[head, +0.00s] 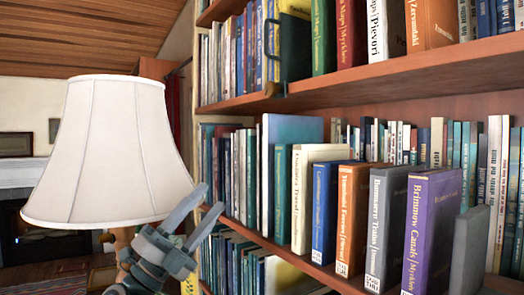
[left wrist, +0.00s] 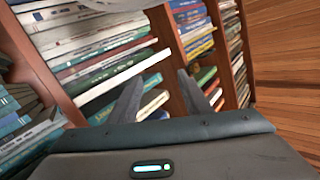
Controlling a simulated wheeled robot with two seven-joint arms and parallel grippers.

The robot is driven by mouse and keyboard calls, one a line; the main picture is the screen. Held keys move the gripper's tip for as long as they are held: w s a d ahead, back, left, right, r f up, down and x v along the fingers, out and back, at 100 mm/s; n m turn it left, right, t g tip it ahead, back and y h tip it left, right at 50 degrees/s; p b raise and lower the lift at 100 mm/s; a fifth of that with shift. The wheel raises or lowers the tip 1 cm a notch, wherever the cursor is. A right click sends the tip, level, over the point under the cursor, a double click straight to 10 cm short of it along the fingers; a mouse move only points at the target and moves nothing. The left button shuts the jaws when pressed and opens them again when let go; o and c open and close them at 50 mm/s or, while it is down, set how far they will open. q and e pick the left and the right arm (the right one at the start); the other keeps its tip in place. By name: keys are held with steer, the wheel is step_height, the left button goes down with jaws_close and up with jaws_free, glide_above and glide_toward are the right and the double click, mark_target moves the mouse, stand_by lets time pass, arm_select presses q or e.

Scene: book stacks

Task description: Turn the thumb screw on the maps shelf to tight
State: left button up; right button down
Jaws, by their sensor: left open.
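A dark bookend clamp (head: 287,45) stands on the upper shelf, at the left of several map books. A small tan-brown piece (head: 271,89), which looks like the thumb screw, sits at its foot by the shelf edge. How tight it is I cannot tell. My left gripper (head: 213,198) is open and empty, in front of the lower shelf, below and left of the screw and apart from it. In the left wrist view my left gripper (left wrist: 160,76) shows two spread fingers with only shelves and books beyond. I cannot make out the screw there. My right gripper is not in view.
A white lampshade (head: 108,150) stands close to my left arm, on its left. The upper shelf board (head: 390,75) juts out above the gripper. Books such as the purple one (head: 432,225) line the lower shelf at the right. Free air lies in front of the shelves.

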arm_select(q)
steer(key=s+d+r+m+g+h, duration=0.1)
steer(key=s+d+r+m+g, duration=0.2)
steer(key=s+r+m+g, duration=0.35)
steer(key=s+d+r+m+g+h, duration=0.1)
steer(key=s+d+r+m+g, duration=0.15)
steer(key=r+m+g, duration=0.5)
steer(key=s+a+r+m+t+y, duration=0.1)
steer(key=a+r+m+t+y, duration=0.2)
steer(key=a+r+t+y, duration=0.3)
step_height(320, 180, up, 4)
steer(key=shift+a+f+t+y, duration=0.1)
steer(key=shift+a+t+y, duration=0.2)
steer(key=shift+a+y, duration=0.5)
